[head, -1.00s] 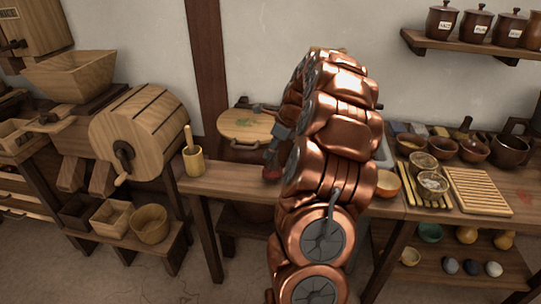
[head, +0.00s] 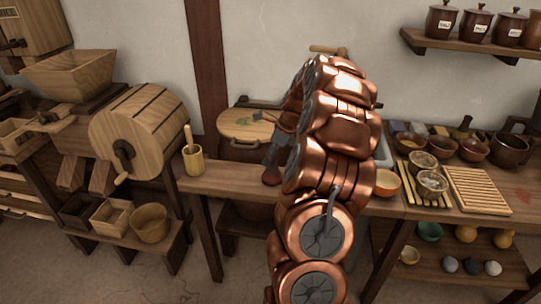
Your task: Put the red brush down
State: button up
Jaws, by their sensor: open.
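A small dark red thing (head: 271,178), which looks like the red brush, is at the front part of the wooden bench (head: 228,180), left of my arm. My gripper (head: 271,165) points down right at it, and its fingers are open. The fingers are small and partly blend with the brush, so I cannot tell whether they still touch it. The brush appears to rest on the bench top. My copper arm hides the bench just to the right.
A wooden cup with a pestle (head: 193,160) stands on the bench to the left. A round wooden board (head: 245,125) lies behind the gripper. To the right are bowls (head: 431,183) and a slatted board (head: 477,192). Bare bench lies left of the brush.

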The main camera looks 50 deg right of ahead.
jog(key=v, duration=1.2)
jog(key=shift+r+b, duration=0.15)
jog(key=shift+b, duration=0.3)
jog(key=s+a+n+g, duration=0.2)
jog(key=a+n, duration=0.6)
jog(key=a, duration=0.6)
jog(key=s+a+n+g, duration=0.1)
jog(key=s+a+n, duration=0.2)
jog(key=a+n, duration=0.75)
jog(key=s+a+f+n+g+h, duration=0.1)
jog(key=s+a+f+n, duration=0.2)
jog(key=s+a+n, duration=0.3)
jog(key=s+a+f+n+g+h, duration=0.1)
jog(key=s+a+f+n, duration=0.3)
jog(key=s+a, duration=0.5)
jog(key=s+n+g, duration=0.1)
jog(key=s+n, duration=0.1)
jog(key=s, duration=0.4)
jog(key=shift+s, duration=0.3)
